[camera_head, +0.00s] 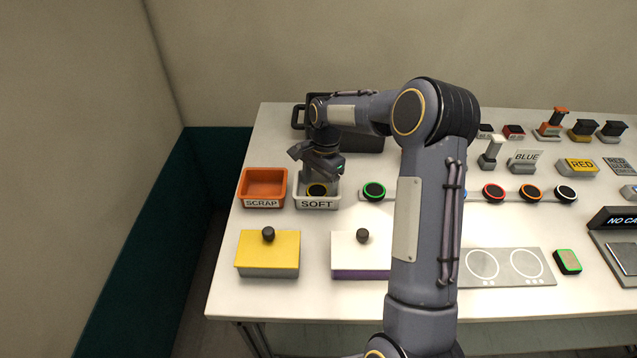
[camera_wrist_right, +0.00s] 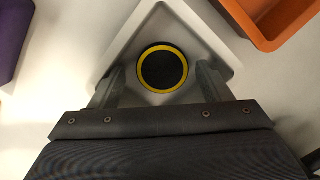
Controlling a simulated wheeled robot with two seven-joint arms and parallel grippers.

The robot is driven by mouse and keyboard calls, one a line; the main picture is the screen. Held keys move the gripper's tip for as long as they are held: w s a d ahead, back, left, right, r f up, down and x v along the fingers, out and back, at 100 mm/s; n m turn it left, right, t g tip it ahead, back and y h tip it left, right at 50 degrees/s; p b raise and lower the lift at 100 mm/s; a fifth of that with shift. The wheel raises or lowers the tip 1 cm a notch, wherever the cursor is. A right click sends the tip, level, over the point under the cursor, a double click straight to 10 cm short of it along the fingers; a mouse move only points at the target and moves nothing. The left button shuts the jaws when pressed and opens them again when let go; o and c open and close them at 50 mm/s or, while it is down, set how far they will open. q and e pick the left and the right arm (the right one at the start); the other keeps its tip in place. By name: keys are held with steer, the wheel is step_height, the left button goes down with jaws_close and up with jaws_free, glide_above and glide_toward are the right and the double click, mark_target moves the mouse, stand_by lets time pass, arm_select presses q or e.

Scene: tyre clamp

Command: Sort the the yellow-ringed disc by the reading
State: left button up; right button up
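The yellow-ringed disc (camera_wrist_right: 163,69) is black with a yellow rim and lies flat in the white tray. The tray, labelled SOFT (camera_head: 316,204), also shows in the right wrist view (camera_wrist_right: 222,52). In the head view the disc (camera_head: 317,190) shows in the tray below my right gripper (camera_head: 319,180). In the right wrist view my right gripper (camera_wrist_right: 163,84) has its fingers spread, one on each side of the disc, with gaps between fingers and disc. My left gripper is not in view. A display (camera_head: 622,220) at the right edge reads "NO CA", cut off.
An orange tray labelled SCRAP (camera_head: 263,188) stands left of the white one. Yellow (camera_head: 267,255) and white (camera_head: 350,258) knobbed boxes stand in front. Green-ringed (camera_head: 374,191), red-ringed (camera_head: 493,193) and other discs line the right. A dark container (camera_head: 361,138) is behind. My right arm hides the table's middle.

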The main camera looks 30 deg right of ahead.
steer(key=r, duration=0.4)
steer(key=d+r, duration=0.1)
steer(key=r, duration=0.1)
steer(key=shift+w+r+b, duration=0.2)
steer(key=shift+r+b, duration=0.1)
steer(key=shift+b, duration=0.05)
steer(key=shift+s+r, duration=0.1)
steer(key=shift+r, duration=0.6)
steer(key=s+a+r+n+t, duration=0.2)
steer(key=s+a+r+n, duration=0.15)
steer(key=s, duration=0.35)
steer(key=s+a+r+n+t, duration=0.1)
steer(key=s+a+r+n, duration=0.15)
steer(key=s+r, duration=0.35)
steer(key=s+a+f+n+t+y, duration=0.1)
steer(key=s+a+f+n, duration=0.1)
steer(key=s, duration=0.6)
steer(key=s+a+f+n+t+y, duration=0.1)
steer(key=s+a+f+n+t, duration=0.1)
steer(key=s+a+n, duration=0.3)
steer(key=s+f, duration=0.1)
steer(key=s, duration=0.2)
steer(key=shift+f+n, duration=0.15)
steer(key=shift+n, duration=0.15)
steer(key=shift+d, duration=0.1)
